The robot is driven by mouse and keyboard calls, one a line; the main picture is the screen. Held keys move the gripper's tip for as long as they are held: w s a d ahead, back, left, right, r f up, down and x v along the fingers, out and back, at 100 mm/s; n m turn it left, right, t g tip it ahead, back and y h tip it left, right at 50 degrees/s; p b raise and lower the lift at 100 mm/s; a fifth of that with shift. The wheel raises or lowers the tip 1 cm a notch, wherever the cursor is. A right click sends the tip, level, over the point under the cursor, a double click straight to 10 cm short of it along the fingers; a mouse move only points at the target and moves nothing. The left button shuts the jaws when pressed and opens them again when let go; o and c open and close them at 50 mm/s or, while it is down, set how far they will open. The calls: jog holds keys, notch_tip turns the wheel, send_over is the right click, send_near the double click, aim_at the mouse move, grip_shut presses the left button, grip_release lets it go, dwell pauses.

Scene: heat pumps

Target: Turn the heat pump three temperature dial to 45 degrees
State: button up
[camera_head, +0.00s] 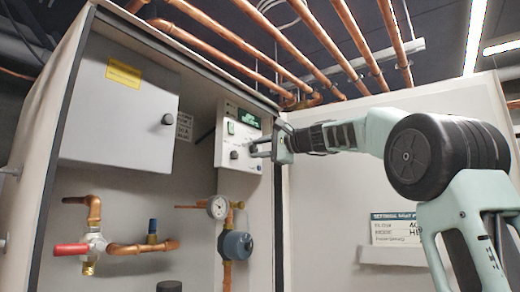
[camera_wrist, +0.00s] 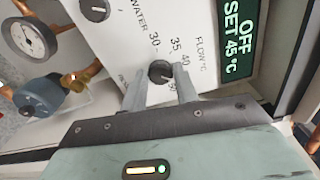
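The flow temperature dial (camera_wrist: 160,72) is a small dark knob on the white control panel (camera_head: 238,172), ringed by printed numbers and "FLOW °C". In the wrist view its pale pointer points toward the gap between the 40 and 50 marks. The green display (camera_wrist: 238,40) reads "OFF" and "SET 45 °C"; it also shows in the head view (camera_head: 242,117), too small to read. My gripper (camera_wrist: 161,80) has one finger on each side of the dial, close against it. In the head view my gripper (camera_head: 262,148) hides this dial.
A second dark knob (camera_wrist: 95,10) marked "WATER" sits beside the dial; a green switch (camera_head: 231,128) is above it. A pressure gauge (camera_head: 217,207), a blue pump (camera_head: 236,245) and copper pipes lie below the panel. A grey box (camera_head: 120,105) is at left. A sign (camera_head: 397,228) is at right.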

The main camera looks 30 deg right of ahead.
jog(key=shift+o, duration=1.4)
jog(key=b+v, duration=0.7)
jog(key=v, duration=1)
jog(key=shift+s, duration=0.2)
jog(key=shift+d, duration=0.1)
